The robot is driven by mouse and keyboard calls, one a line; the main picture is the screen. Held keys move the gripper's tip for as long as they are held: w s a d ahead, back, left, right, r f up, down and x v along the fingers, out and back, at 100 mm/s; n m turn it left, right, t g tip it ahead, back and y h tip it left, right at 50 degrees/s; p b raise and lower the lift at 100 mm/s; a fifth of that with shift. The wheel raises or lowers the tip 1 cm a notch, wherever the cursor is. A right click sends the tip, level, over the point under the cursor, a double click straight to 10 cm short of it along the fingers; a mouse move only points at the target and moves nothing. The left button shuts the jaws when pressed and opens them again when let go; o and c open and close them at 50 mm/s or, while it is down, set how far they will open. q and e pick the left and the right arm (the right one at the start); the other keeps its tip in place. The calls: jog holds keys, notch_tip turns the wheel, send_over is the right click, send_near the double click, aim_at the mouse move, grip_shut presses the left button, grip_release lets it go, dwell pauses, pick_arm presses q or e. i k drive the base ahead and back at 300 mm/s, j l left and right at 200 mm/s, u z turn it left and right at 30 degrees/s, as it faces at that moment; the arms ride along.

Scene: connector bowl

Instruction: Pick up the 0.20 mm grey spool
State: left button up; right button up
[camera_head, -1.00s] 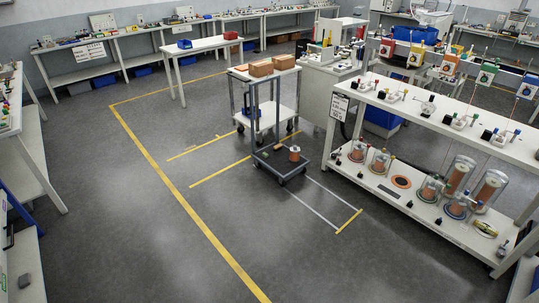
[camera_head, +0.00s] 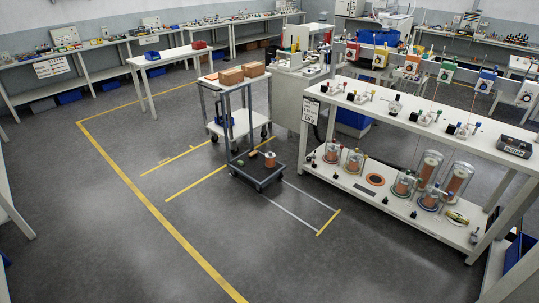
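Several copper-wound spools stand on the lower shelf of the white bench at the right, most under clear covers. They include one at the left end (camera_head: 332,153), one beside it (camera_head: 354,162), one in the middle (camera_head: 403,184) and a taller one behind (camera_head: 430,168). Another copper-coloured spool (camera_head: 270,160) with a pale top stands uncovered on the dark lower deck of the cart. The labels are too small to read, so I cannot tell which spool is the 0.20 mm grey one. Neither of my grippers is in view.
The cart (camera_head: 257,182) carries brown boxes (camera_head: 231,76) on top. The white bench (camera_head: 440,147) holds small instruments and a dark boxed device (camera_head: 514,147). The grey floor (camera_head: 200,255) in front is clear, with yellow lines.

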aim_at(271, 156)
jog(key=i+u, duration=0.3)
jog(key=i, duration=1.4)
